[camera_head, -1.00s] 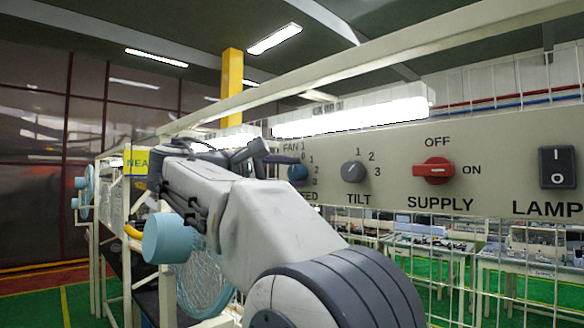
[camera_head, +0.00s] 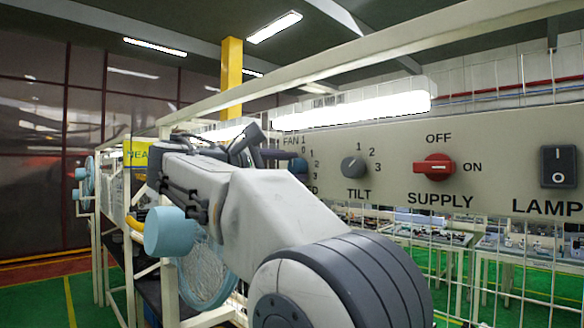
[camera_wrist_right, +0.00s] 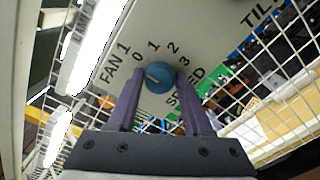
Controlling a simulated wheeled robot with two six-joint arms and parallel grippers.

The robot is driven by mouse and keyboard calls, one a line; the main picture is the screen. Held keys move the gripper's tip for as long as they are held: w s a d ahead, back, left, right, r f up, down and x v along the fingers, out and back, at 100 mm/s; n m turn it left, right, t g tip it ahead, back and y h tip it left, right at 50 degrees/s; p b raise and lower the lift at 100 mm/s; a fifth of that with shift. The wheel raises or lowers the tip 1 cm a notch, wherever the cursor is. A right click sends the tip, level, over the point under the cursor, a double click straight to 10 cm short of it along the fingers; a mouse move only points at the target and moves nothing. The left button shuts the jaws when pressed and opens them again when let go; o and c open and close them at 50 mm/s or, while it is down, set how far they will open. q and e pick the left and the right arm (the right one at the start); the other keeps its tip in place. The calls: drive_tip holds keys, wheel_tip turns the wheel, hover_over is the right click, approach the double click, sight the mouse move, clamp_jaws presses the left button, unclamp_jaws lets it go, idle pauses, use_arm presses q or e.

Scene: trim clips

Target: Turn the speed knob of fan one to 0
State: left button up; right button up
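The blue speed knob of fan one (camera_wrist_right: 158,78) sits on the grey panel under the labels 0 to 3 in the right wrist view. Its pale pointer mark leans to the upper left, on the side of the 0. My right gripper (camera_wrist_right: 160,80) has one purple finger on each side of the knob, with almost no gap, and looks shut on it. In the head view the knob (camera_head: 298,169) is partly hidden by my right gripper (camera_head: 284,155), which reaches in from the left of it. My left gripper is out of view.
Right of the knob on the same panel are the grey tilt knob (camera_head: 353,167), the red supply switch (camera_head: 434,167) and the black lamp switch (camera_head: 558,166). A white wire grid (camera_head: 500,270) hangs below. A fan (camera_head: 207,268) shows behind my arm.

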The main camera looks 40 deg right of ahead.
drive_tip(key=o, duration=0.3)
drive_tip(key=a+b, duration=0.3)
drive_tip(key=a, duration=0.7)
drive_tip(key=shift+s+a, duration=0.25)
drive_tip(key=shift+s, duration=0.15)
